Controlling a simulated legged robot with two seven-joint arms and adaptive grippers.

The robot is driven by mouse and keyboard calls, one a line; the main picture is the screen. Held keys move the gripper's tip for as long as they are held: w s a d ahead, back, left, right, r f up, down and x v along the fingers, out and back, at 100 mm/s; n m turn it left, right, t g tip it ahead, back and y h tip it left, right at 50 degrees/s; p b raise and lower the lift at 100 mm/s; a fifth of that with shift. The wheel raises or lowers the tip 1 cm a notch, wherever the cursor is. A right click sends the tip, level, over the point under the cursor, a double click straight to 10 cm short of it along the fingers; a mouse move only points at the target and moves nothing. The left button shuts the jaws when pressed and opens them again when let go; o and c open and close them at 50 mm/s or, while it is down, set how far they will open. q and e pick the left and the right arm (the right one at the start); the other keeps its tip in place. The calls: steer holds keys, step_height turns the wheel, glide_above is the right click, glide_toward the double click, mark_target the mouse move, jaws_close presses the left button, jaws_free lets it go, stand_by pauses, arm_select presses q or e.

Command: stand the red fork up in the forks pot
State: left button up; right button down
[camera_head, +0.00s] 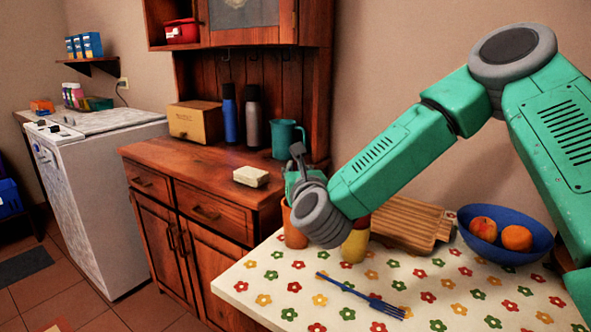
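A blue fork (362,296) lies flat on the flowered tablecloth near the front, tines to the right. I see no red fork in this view. An orange pot (293,232) stands at the table's back left edge, partly hidden by my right wrist; I cannot tell whether it is the forks pot or what is in it. My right gripper (298,158) is above the pot in the picture, at the end of the green arm reaching in from the right. Its fingers are small and partly hidden, so its opening and any held thing are unclear. My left gripper is out of view.
A yellow bottle-like thing (355,243) stands close beside my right wrist. A wooden board (408,222) and a blue bowl (473,243) with fruit are at the back. The front tablecloth (265,283) is mostly clear. A wooden cabinet (205,180) stands left.

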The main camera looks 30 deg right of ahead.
steer(key=shift+d+f, duration=0.15)
steer(key=shift+d, duration=0.25)
steer(key=c, duration=1.6)
jaws_free()
steer(key=shift+d, duration=0.15)
steer(key=shift+c, duration=0.2)
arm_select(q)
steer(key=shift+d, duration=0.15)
arm_select(e)
steer(key=v, duration=1.2)
steer(key=shift+a, duration=0.35)
steer(key=shift+d+f, duration=0.1)
steer(key=shift+d, duration=0.05)
